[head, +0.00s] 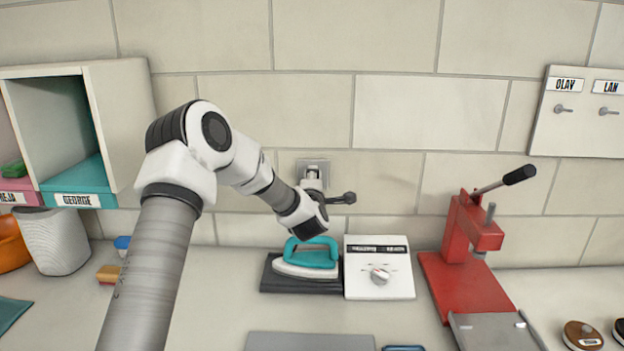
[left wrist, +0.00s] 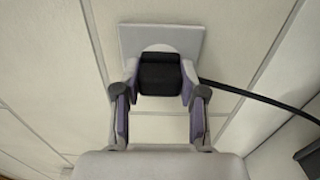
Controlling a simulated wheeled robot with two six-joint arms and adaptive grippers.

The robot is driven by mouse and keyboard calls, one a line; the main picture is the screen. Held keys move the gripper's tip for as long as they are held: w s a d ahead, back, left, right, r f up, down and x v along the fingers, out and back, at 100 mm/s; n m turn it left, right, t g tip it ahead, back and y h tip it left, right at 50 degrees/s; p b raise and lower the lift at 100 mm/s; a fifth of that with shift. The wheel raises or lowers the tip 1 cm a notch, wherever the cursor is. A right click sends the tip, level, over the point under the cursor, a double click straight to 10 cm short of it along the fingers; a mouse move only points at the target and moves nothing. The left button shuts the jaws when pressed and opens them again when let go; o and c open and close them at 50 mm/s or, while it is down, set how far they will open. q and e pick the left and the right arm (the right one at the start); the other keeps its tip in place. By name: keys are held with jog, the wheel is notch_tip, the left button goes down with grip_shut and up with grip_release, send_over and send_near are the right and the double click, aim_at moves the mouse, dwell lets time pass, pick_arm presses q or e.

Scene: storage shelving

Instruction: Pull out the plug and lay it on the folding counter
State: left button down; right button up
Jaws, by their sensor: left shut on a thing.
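The black plug (left wrist: 160,75) is between the fingers of my left gripper (left wrist: 160,88), against the round face of the pale wall socket (left wrist: 188,38) in the left wrist view. Its black cable (left wrist: 260,97) runs off to the right. In the head view my left gripper (head: 314,182) reaches the grey socket plate (head: 314,163) on the tiled wall, and the plug is hidden there. The pale counter (head: 225,290) runs below the wall. I cannot tell which part of it folds. My right gripper is out of view.
A teal iron (head: 308,258) on a dark base and a white dial box (head: 379,268) stand below the socket. A red press (head: 465,255) stands at right. A grey panel (head: 310,342) lies at the front edge. Cubbies (head: 115,120) are at left.

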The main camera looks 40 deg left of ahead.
pick_arm(q)
jog(key=shift+b+v, duration=0.5)
jog(key=shift+v, duration=2.5)
